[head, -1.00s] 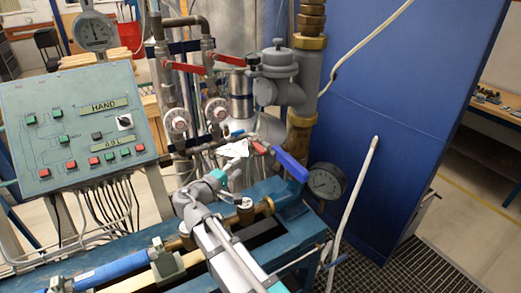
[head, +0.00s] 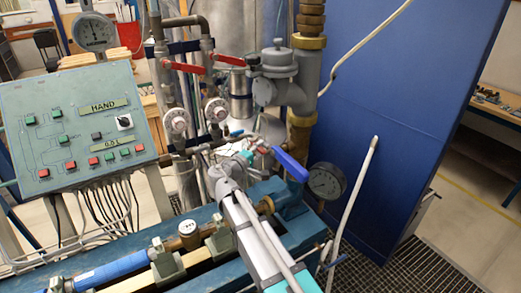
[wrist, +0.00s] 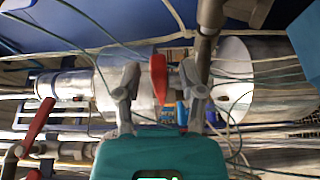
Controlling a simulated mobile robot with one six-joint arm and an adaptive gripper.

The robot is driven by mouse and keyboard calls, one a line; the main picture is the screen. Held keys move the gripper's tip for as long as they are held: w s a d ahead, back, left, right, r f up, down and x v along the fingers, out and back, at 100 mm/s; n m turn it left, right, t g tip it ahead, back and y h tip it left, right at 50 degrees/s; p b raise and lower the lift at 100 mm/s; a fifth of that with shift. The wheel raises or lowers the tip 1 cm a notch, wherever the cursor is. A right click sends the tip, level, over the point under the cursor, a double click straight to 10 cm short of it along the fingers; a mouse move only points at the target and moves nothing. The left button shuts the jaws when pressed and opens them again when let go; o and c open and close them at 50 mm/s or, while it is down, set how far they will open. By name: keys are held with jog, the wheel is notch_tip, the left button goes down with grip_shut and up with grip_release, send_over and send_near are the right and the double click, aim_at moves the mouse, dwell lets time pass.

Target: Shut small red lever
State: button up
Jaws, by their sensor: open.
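The small red lever (wrist: 158,78) stands upright between the two fingers of my gripper (wrist: 160,85) in the wrist view. A gap shows on each side of it, wider on the left. My gripper is open; whether the lever is within the fingers' depth is not clear. In the head view my gripper (head: 252,152) is at the pipework, just left of the blue lever (head: 290,164).
Two larger red levers (head: 188,67) (head: 228,59) sit on the pipes behind. A pressure gauge (head: 326,181) is right of the blue lever. The control panel (head: 75,130) stands at the left. Pipes and thin cables crowd the gripper.

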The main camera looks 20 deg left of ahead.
jog(key=shift+w, duration=0.2)
grip_shut()
dwell(0.4)
